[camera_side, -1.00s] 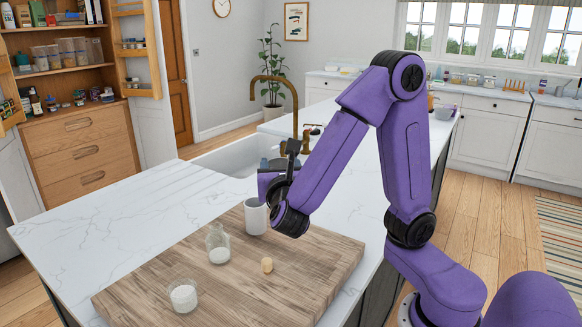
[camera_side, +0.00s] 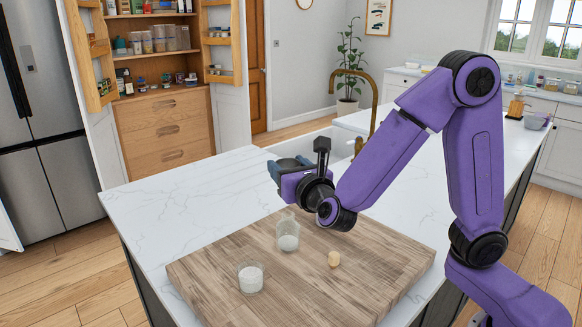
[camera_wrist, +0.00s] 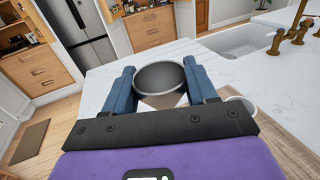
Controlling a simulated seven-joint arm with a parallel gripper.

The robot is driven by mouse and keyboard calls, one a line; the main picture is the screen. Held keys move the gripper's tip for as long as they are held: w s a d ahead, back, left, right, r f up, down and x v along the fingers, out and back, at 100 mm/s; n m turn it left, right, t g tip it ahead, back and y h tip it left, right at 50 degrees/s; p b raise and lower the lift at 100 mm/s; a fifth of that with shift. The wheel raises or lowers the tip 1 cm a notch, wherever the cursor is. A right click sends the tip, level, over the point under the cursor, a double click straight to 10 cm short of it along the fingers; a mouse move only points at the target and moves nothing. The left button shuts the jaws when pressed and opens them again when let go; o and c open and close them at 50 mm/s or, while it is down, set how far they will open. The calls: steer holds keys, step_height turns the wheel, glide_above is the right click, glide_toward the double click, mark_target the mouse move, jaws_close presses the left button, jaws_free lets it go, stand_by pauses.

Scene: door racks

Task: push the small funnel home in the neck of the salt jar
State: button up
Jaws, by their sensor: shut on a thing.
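My gripper (camera_side: 283,172) is shut on a dark, round, wide-mouthed piece, which I take to be the small funnel (camera_wrist: 160,77). In the wrist view it sits between the two blue fingers; its spout is hidden. In the side view the funnel (camera_side: 292,161) is held in the air, above and behind a clear glass jar (camera_side: 288,241) with white contents, apart from it. A second clear glass vessel (camera_side: 250,279) with white contents stands nearer the front. I take the farther one to be the salt jar, but cannot be sure.
The vessels stand on a wooden board (camera_side: 215,285) on a white marble counter (camera_side: 165,210). A sink and brass tap (camera_side: 375,95) are behind.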

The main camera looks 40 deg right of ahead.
steer(key=shift+f, duration=2.9)
steer(key=shift+f, duration=1.1)
steer(key=o, duration=1.1)
steer(key=v, duration=1.7)
steer(key=shift+s, duration=0.2)
